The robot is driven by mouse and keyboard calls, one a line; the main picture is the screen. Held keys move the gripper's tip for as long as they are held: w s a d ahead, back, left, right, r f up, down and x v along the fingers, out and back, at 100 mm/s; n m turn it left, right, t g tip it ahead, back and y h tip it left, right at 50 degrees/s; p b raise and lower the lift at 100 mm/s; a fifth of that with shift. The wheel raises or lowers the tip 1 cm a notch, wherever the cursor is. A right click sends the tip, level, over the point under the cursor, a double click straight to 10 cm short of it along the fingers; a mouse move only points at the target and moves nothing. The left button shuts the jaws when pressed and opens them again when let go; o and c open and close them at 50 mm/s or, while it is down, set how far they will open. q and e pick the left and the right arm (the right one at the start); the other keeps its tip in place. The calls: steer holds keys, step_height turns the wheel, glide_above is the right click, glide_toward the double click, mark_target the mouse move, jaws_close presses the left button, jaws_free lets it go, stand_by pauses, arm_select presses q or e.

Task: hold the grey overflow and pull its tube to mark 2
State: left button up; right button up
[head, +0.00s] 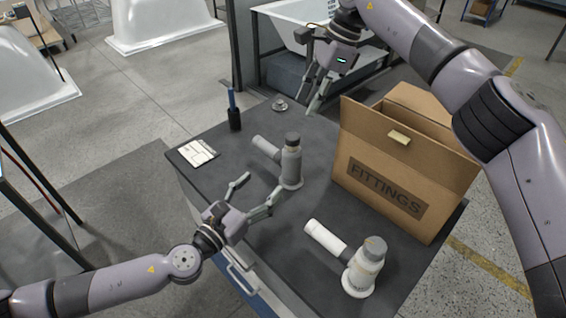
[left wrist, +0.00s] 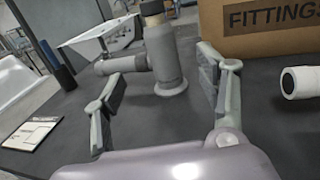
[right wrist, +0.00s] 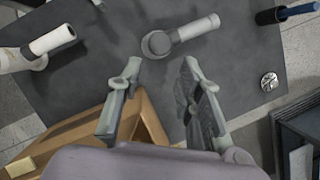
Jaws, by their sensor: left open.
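The grey overflow (head: 291,168) stands upright on the dark bench top, with its dark-capped body and a lighter side tube (head: 267,149) pointing to the left and back. My left gripper (head: 262,184) is open in front of it; in the left wrist view the overflow (left wrist: 166,62) stands ahead, between the spread fingers, and is not gripped. My right gripper (head: 308,105) is open and empty above the bench's far edge; in the right wrist view the overflow's top (right wrist: 157,44) and tube (right wrist: 198,28) lie beyond the fingertips. I cannot make out any marks on the tube.
A white overflow (head: 362,270) with a white tube stands at the near right. A cardboard FITTINGS box (head: 388,190) occupies the right side. A card (head: 198,152), a dark cup with a blue pen (head: 234,118) and a small metal disc (head: 280,105) lie toward the left and back.

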mark_target(286, 162)
arm_select(q)
steer(key=x, duration=1.3)
steer(key=shift+w+d, duration=0.2)
steer(key=shift+w, duration=0.1)
steer(key=shift+c, duration=0.2)
steer(key=c, duration=1.3)
arm_select(e)
steer(key=shift+o, duration=1.4)
steer(key=shift+a+r+n, duration=0.15)
steer(key=shift+a+n, duration=0.15)
arm_select(q)
steer(key=shift+a, duration=0.15)
arm_select(e)
steer(key=shift+o, duration=0.7)
steer(key=a+n+h, duration=0.1)
steer(key=a+r+n+h, duration=0.2)
steer(key=a+n, duration=0.1)
steer(key=shift+s+r+t+h, duration=0.25)
steer(key=shift+s+t+h, duration=0.05)
steer(key=shift+h, duration=0.1)
step_height(286, 162, down, 12)
steer(key=shift+d+r, duration=0.1)
steer(key=shift+d, duration=0.05)
